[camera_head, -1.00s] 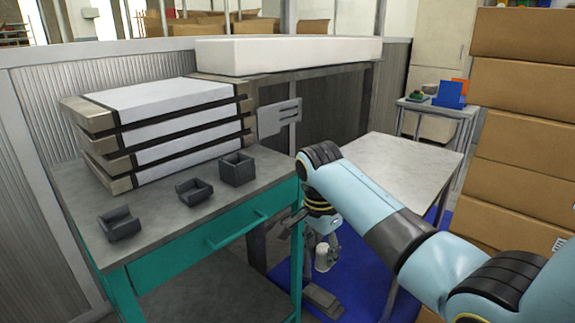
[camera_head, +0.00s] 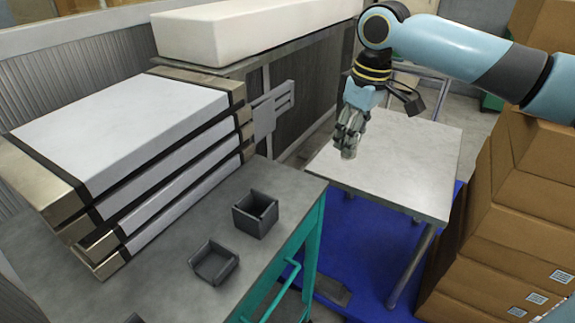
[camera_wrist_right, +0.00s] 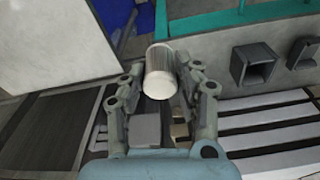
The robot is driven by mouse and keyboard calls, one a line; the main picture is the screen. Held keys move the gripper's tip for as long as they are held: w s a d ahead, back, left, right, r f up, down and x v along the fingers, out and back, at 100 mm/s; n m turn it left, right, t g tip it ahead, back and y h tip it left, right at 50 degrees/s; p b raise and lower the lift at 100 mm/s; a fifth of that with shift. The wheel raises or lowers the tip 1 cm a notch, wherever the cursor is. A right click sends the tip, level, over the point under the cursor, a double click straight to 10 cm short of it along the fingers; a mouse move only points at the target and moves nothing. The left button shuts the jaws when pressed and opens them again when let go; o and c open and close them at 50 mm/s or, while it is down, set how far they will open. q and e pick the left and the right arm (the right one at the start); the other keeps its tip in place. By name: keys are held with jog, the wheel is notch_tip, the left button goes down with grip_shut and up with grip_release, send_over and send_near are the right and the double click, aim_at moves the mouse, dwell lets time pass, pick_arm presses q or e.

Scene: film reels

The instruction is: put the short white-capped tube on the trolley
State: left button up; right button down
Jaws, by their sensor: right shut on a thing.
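My right gripper (camera_head: 352,132) is shut on a short tube (camera_head: 348,153) with a white end, held pointing down. In the wrist view the tube (camera_wrist_right: 160,72) sits between the two fingers (camera_wrist_right: 160,95), its pale end toward the camera. In the head view it hangs in front of the left part of a light-topped metal table (camera_head: 410,165), which may be the trolley. I see a gap under the tube but cannot tell its height. My left gripper is not in view.
A teal-framed bench (camera_head: 309,235) with a grey top carries dark open boxes (camera_head: 256,222) and stacked white panels (camera_head: 120,125). Cardboard boxes (camera_head: 520,190) stand at the right. The light table's top is bare, with blue floor (camera_head: 360,250) below.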

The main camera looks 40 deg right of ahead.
jog(key=w+a+f, duration=0.1)
jog(key=w+f, duration=0.1)
jog(key=w, duration=0.1)
jog(key=w+a+f, duration=0.2)
jog(key=w, duration=0.1)
jog(key=w+a+f, duration=0.2)
jog(key=w, duration=0.1)
jog(key=shift+w+a+f, duration=0.2)
jog(key=shift+f, duration=2.1)
jog(key=shift+f, duration=0.1)
jog(key=c, duration=1)
grip_release()
jog(key=shift+o, duration=0.2)
notch_tip(320, 180, up, 12)
jog(key=s, duration=0.1)
jog(key=shift+s, duration=0.25)
